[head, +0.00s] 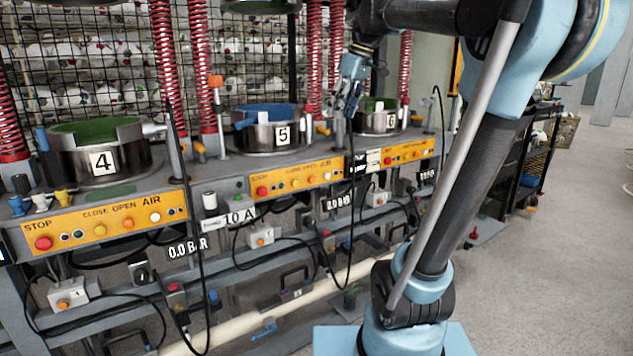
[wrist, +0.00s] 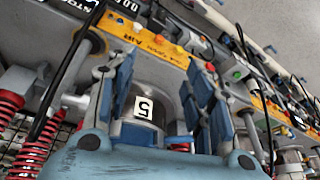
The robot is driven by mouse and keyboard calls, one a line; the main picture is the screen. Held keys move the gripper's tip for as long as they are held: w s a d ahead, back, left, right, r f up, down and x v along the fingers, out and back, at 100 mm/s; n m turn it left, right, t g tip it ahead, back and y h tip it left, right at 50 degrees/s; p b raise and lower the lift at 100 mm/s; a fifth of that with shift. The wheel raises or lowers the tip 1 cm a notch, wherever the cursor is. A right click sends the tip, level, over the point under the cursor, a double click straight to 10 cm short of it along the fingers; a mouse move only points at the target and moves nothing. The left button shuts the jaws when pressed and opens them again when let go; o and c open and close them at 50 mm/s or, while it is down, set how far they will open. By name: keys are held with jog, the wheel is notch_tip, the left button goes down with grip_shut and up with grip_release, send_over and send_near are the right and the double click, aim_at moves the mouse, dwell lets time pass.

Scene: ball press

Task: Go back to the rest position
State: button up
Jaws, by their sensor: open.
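My gripper (head: 348,88) is at the end of my raised arm, in front of the press bench between the pots numbered 5 and 6 in the head view. In the wrist view my gripper (wrist: 160,100) has its two blue fingers spread wide, with nothing between them touching. Pot 5 (head: 266,138), a steel pot with a blue inside, shows behind and left of the gripper. Its number plate (wrist: 143,108) shows between the fingers in the wrist view, beyond them. Pot 6 (head: 380,124) stands just right of the gripper and has a green inside.
Pot 4 (head: 103,163) stands at the left. Orange control panels (head: 105,222) with buttons run along the bench front. Red coiled hoses (head: 168,55) hang beside the pots, before a black wire mesh. Black cables loop below. Open grey floor (head: 560,240) lies at the right.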

jog(key=s+d+f+m+h, duration=0.1)
jog(key=s+d+f+m, duration=0.2)
jog(key=s+f, duration=0.4)
jog(key=s+d+f+m+h, duration=0.1)
jog(key=s+d+f+m, duration=0.2)
jog(key=s+f, duration=0.5)
jog(key=s+d+f+m+h, duration=0.1)
jog(key=s+d+f+m, duration=0.3)
jog(key=f, duration=1.7)
jog(key=s+d, duration=0.1)
jog(key=s, duration=0.3)
jog(key=shift+d+f, duration=0.2)
jog(key=shift+f, duration=0.1)
